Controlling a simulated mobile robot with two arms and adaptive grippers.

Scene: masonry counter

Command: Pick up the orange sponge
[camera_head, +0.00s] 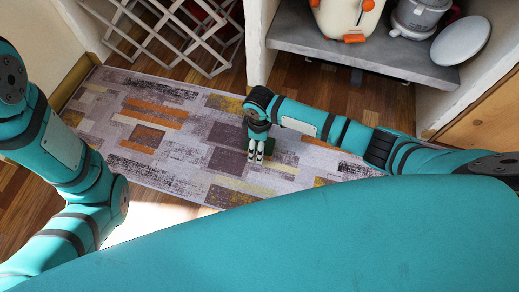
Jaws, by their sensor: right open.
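I cannot make out an orange sponge for certain in the head view. The orange patches on the shelf look like parts of a cream appliance (345,14), and those on the floor belong to the rug's pattern. My right gripper (256,157) hangs over the rug, pointing down, with its two pale fingertips a small gap apart. It is open and nothing shows between the fingers. My left arm comes in at the left edge, but its gripper is out of view.
A patterned rug (200,171) lies on the wooden floor. A grey counter slab (330,43) at upper right holds the appliance, a grey pot-like item (418,16) and a white oval dish (461,41). A white lattice rack (178,35) stands at upper left.

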